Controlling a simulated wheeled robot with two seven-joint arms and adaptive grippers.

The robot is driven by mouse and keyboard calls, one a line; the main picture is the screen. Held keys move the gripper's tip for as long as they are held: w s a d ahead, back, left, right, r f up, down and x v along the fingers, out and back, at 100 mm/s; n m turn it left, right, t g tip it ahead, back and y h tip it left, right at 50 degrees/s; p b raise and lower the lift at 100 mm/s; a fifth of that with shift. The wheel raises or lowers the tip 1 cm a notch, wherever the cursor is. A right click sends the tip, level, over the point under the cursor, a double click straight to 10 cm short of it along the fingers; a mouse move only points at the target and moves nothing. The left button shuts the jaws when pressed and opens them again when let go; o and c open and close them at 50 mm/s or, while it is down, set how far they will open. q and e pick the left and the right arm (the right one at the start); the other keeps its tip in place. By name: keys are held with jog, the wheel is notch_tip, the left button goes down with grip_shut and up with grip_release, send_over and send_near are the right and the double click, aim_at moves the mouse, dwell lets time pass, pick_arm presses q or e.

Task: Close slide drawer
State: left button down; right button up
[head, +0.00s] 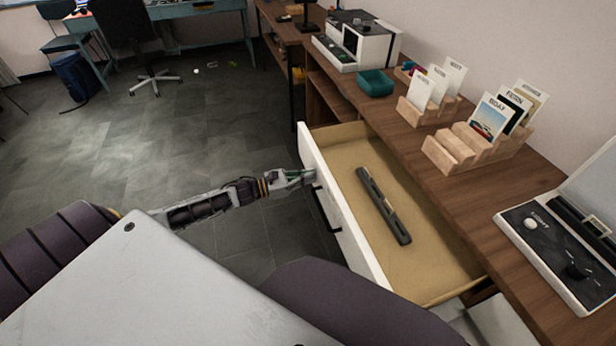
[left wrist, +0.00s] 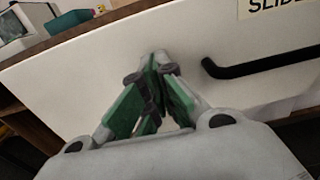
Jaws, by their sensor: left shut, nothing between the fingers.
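The slide drawer (head: 337,216) is pulled out from the wooden desk, with a white front and a tan inside. A dark bar-shaped object (head: 384,206) lies in it. A black handle (head: 326,210) is on the drawer front, and it also shows in the left wrist view (left wrist: 262,67). My left gripper (head: 312,176) is shut and empty, with its fingertips at the white front beside the handle. In the left wrist view the fingertips (left wrist: 160,57) point at the white panel; I cannot tell whether they touch it. My right gripper is not in view.
The wooden desktop (head: 428,178) holds a teal box (head: 375,83), wooden card holders (head: 480,143), a white machine (head: 358,45) and an open white case (head: 560,250). A black chair (head: 130,35) stands far back. The grey floor (head: 170,130) left of the drawer is clear.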

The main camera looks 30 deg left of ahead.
aim_at(372, 174)
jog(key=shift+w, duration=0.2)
